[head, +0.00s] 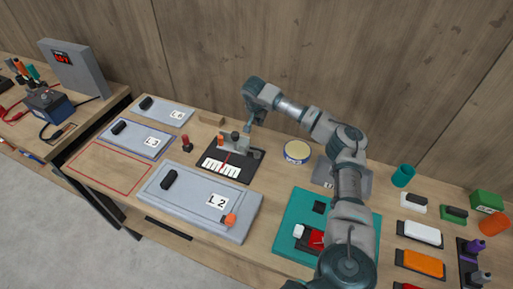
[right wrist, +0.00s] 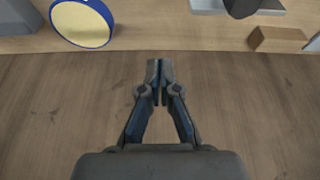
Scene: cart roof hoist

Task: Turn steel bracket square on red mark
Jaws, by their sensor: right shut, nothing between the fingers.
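A small light-grey metal piece (head: 230,146), which looks like the steel bracket, sits at the back of a black board (head: 243,173). Small orange and dark parts stand on or beside it. A thin red mark (head: 226,160) runs above a white scale strip (head: 221,169) on the board. I cannot tell the bracket's exact angle to the mark. My right gripper (head: 249,127) is just behind and right of the bracket, apart from it as far as I can tell. In the right wrist view its fingers (right wrist: 160,68) are shut and empty. My left gripper is not in view.
A red-topped peg (head: 185,143) is at left. The grey L2 panel (head: 200,200) lies in front. A teal mat (head: 290,222) lies under my right arm.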

